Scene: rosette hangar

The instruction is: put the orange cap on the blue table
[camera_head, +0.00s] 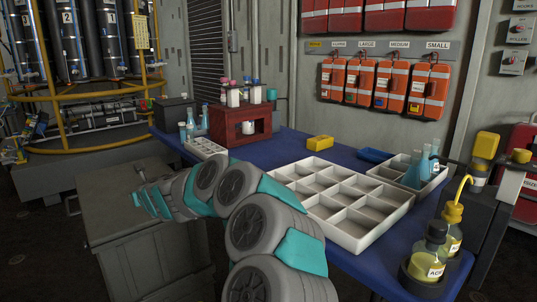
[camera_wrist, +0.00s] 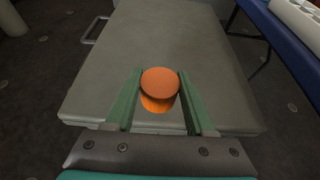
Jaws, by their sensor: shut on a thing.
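The orange cap (camera_wrist: 160,82) shows in the wrist view, held between the two green fingers of my gripper (camera_wrist: 160,100). My gripper is shut on it, above the grey top of a cabinet or chest (camera_wrist: 160,40). In the head view my gripper (camera_head: 146,200) is left of the blue table, over the grey chest (camera_head: 140,235); the cap cannot be made out there. The blue table (camera_head: 290,147) stands to the right of the gripper, and its edge also shows at the upper right of the wrist view (camera_wrist: 268,22).
Bare blue surface shows around the yellow box.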

